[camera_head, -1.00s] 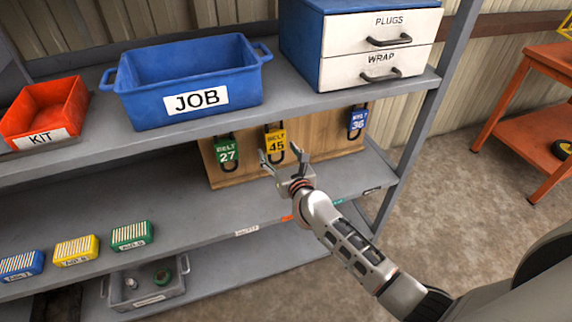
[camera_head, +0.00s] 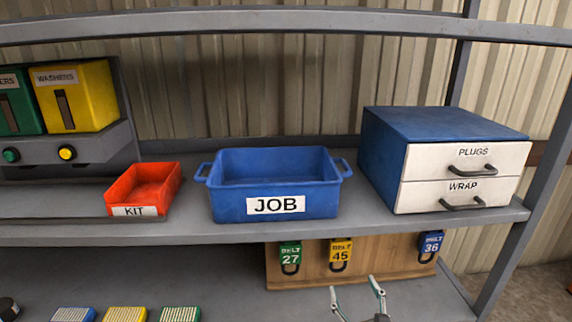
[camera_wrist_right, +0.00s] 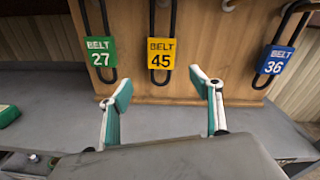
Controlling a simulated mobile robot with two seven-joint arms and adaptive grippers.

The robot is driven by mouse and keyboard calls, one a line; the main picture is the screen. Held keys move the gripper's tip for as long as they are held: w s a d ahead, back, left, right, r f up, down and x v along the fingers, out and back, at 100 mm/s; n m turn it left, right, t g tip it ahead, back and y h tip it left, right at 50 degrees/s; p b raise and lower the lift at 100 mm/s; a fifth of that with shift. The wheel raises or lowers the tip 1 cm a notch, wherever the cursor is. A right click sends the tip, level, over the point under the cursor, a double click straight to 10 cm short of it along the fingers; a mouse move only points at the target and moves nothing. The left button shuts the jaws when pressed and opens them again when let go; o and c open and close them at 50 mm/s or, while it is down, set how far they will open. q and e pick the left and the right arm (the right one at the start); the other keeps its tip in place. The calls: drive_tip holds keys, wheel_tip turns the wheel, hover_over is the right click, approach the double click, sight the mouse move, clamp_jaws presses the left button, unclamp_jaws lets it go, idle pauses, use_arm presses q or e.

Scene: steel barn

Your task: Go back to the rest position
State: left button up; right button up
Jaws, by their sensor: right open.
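My right gripper (camera_head: 357,296) shows at the bottom edge of the head view, in front of the lower shelf. In the wrist view its two fingers (camera_wrist_right: 165,108) are spread apart with nothing between them. It faces a wooden board (camera_head: 300,262) with three hanging belts, and does not touch them. The belts carry a green tag 27 (camera_wrist_right: 101,53), a yellow tag 45 (camera_wrist_right: 161,54) and a blue tag 36 (camera_wrist_right: 274,60). My left gripper is not in view.
The upper shelf holds a red KIT tray (camera_head: 107,203), a blue JOB bin (camera_head: 230,206) and a PLUGS and WRAP drawer unit (camera_head: 440,122). Washer dispensers (camera_head: 102,92) stand at the left. Small blue, yellow and green boxes (camera_head: 180,314) sit on the lower shelf.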

drive_tip(key=s+a+f+n+g+y+p, duration=0.1)
drive_tip(key=s+a+f+n+y, duration=0.1)
drive_tip(key=s+n, duration=0.7)
drive_tip(key=s+a+f+n+g+y+p, duration=0.1)
drive_tip(key=s+a+f+n+y, duration=0.3)
drive_tip(key=n, duration=0.9)
drive_tip(key=s+d+f+n+g+h, duration=0.2)
drive_tip(key=s+d+f+n, duration=0.1)
drive_tip(key=s+n, duration=0.4)
drive_tip(key=s+d+f+n+g+h+p, duration=0.1)
drive_tip(key=s+d+f+n+g+h, duration=0.1)
drive_tip(key=s+f+n, duration=0.4)
drive_tip(key=shift+s+d+f+n+g, duration=0.3)
drive_tip(key=shift+s+d+n+g, duration=0.25)
drive_tip(key=shift+n, duration=0.45)
drive_tip(key=shift+w+d, duration=0.1)
